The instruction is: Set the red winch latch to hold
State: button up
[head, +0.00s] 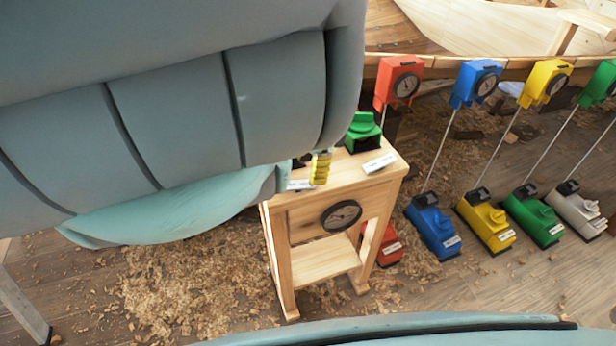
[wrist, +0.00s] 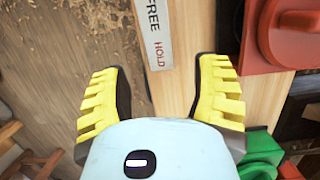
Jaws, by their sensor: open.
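A red latch (wrist: 292,35) with a raised handle on a red base shows at the upper right of the wrist view, cut off by the edge. One yellow finger also shows in the head view (head: 320,168) at the stand's left end. My arm hides that end of the stand, and the latch is not visible there. I cannot tell its setting.
The wooden stand (head: 330,205) carries a green latch (head: 363,133), also in the wrist view (wrist: 262,155), and a dial (head: 341,215). A red winch (head: 382,246) is behind the stand. Coloured winches (head: 432,228) and gauges (head: 475,84) line the right. Wood shavings cover the floor.

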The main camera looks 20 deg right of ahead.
jog(key=v, duration=0.7)
jog(key=shift+r, duration=0.4)
jog(key=shift+d, duration=0.15)
